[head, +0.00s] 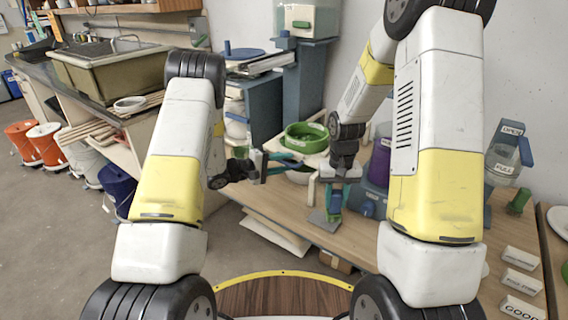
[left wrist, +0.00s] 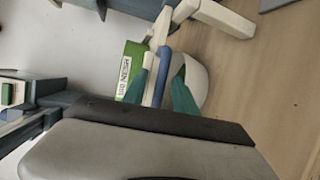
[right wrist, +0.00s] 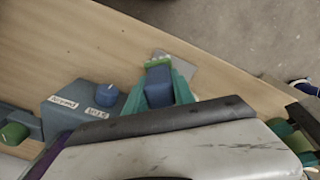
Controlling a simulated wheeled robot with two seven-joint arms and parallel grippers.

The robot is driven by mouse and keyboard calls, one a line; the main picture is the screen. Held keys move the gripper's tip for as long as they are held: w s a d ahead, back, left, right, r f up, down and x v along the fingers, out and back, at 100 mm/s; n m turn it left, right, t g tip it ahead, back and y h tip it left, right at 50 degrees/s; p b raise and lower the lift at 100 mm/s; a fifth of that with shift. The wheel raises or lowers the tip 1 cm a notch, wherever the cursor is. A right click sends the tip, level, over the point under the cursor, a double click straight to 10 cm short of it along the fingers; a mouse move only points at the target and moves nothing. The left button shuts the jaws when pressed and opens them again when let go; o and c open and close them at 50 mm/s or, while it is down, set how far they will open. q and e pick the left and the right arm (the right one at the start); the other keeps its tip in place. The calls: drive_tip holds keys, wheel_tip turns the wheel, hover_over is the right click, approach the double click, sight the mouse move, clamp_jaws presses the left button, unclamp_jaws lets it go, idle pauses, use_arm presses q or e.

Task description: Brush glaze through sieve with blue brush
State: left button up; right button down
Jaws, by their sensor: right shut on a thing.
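My right gripper (right wrist: 158,92) is shut on a blue block-shaped handle (right wrist: 158,88), which I take for the blue brush. Its far end has a green band (right wrist: 157,63) above a grey flat piece (right wrist: 181,66) at the table's front edge; I cannot tell whether they touch. In the head view my right gripper (head: 338,182) is above that piece. My left gripper (left wrist: 168,88) is open, its teal fingers either side of a blue bar (left wrist: 163,68) on a pale frame, possibly the sieve's handle. A white bowl (left wrist: 200,78) is beyond. The sieve mesh is not clearly visible.
A green bucket (head: 306,137) stands behind my left gripper (head: 281,161). A blue box with a knob (right wrist: 85,107) stands beside the right gripper. Labelled blocks (head: 521,258) and a clear jar (head: 505,160) are at the right. A sink (head: 110,72) is at the left.

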use_arm(q)
drive_tip(key=shift+c, duration=0.4)
clamp_jaws()
idle(0.9)
